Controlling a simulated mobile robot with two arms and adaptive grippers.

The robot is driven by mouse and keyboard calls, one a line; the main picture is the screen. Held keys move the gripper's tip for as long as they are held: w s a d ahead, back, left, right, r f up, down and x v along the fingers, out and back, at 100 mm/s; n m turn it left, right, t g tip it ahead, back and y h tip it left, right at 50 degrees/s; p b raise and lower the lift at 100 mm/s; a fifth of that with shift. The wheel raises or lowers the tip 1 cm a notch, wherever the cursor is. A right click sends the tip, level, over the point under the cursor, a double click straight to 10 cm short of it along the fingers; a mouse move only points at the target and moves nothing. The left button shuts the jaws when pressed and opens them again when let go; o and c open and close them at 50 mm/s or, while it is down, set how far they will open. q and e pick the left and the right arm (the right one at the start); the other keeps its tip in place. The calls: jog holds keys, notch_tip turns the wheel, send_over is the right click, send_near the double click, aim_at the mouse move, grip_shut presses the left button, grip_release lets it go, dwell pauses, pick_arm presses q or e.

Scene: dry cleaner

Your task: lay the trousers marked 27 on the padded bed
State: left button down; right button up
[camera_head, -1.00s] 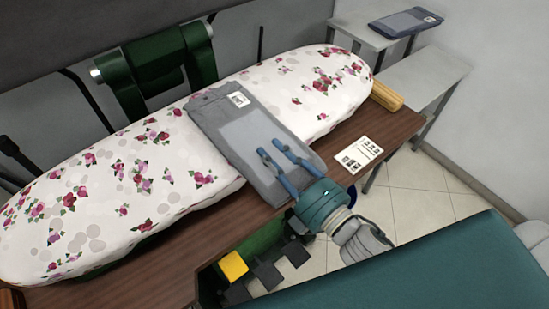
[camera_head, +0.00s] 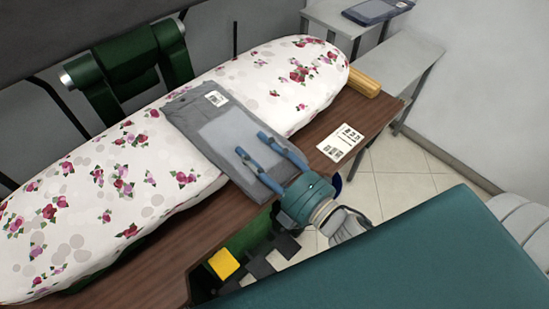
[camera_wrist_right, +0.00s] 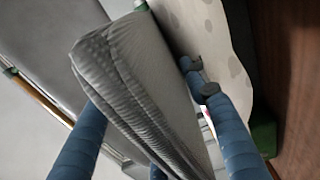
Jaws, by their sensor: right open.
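The folded grey trousers (camera_head: 185,110) lie across the flowered padded bed (camera_head: 70,230), with their near end over the brown wooden edge. A white tag (camera_head: 217,98) shows at their far end; its number is too small to read. My right gripper (camera_head: 252,145) is open over the near part of the trousers. In the right wrist view, the layered grey fabric (camera_wrist_right: 140,85) shows between the two spread blue fingers, and part of the bed (camera_wrist_right: 200,30) shows behind. I cannot tell whether the fingers touch the fabric. My left gripper is not in view.
A wooden board (camera_head: 130,262) runs along the bed's front, with a printed card (camera_head: 342,143) and a yellow wooden roll (camera_head: 364,80) on it. Another dark folded garment (camera_head: 376,10) lies on the grey stand at the back right. A teal surface (camera_head: 390,260) fills the lower right.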

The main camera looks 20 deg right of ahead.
aim_at(288, 182)
jog(key=b+v, duration=0.3)
jog(key=v, duration=0.7)
jog(key=shift+s+f, duration=0.1)
jog(key=shift+f, duration=0.05)
jog(key=shift+s+d, duration=0.3)
jog(key=shift+s, duration=0.35)
